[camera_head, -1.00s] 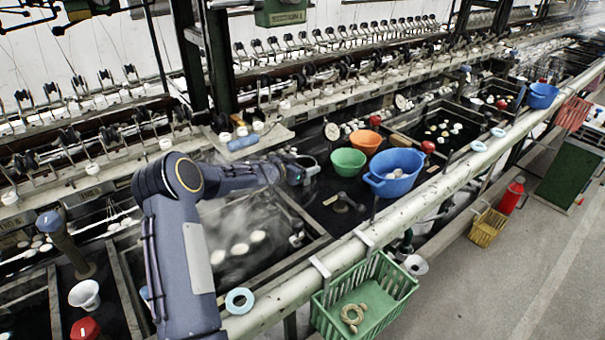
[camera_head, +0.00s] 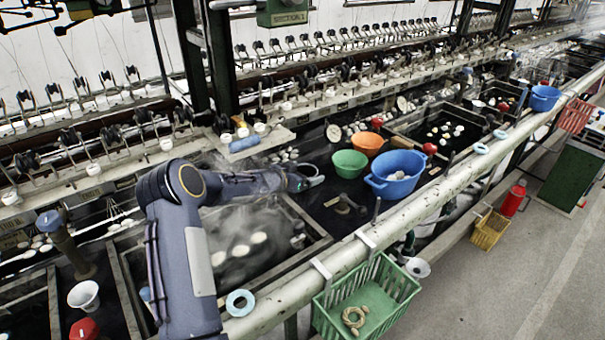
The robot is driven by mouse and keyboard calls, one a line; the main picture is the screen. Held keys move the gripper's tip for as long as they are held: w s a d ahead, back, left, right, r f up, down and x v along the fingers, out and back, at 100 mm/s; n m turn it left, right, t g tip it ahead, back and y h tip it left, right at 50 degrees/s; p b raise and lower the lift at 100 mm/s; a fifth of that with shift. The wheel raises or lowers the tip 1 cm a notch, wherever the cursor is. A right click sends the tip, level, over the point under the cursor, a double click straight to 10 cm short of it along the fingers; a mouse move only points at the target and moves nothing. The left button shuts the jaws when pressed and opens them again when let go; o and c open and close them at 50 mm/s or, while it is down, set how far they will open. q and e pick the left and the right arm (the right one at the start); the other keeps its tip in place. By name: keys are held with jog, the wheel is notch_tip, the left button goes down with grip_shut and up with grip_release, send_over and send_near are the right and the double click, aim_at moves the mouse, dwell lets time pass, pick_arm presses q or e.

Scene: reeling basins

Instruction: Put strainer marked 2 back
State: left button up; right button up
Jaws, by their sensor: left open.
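My left gripper (camera_head: 316,180) is at the end of the arm reaching across the front left basin. It is small in the picture; its jaws are open, just left of a green bowl (camera_head: 350,163). An orange bowl (camera_head: 367,145) stands behind the green one, and a larger blue basin (camera_head: 396,172) with pale pieces in it stands to their right. I cannot read a number 2 on any vessel, so I cannot tell which thing is the strainer. My right gripper is not in view.
A basin with steam and pale cocoons (camera_head: 240,250) lies below my left arm. A long pale pipe (camera_head: 290,290) runs along the front. A green crate (camera_head: 368,300) hangs outside it.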

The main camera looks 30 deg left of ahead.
pick_arm(q)
jog(key=shift+r, duration=0.3)
jog(key=v, duration=1.2)
jog(key=s+d+r+n+g+y, duration=0.35)
jog(key=s+d+r+y, duration=0.2)
jog(key=s+r, duration=0.45)
jog(key=s+d+f+g+h, duration=0.2)
jog(key=s+d+h, duration=0.1)
jog(key=s+d, duration=0.6)
jog(key=s+d+f+g+h, duration=0.2)
jog(key=s+d, duration=0.8)
jog(key=s, duration=0.6)
jog(key=shift+f+g+h, duration=0.25)
jog(key=shift+g+h, duration=0.4)
jog(key=shift+h, duration=0.1)
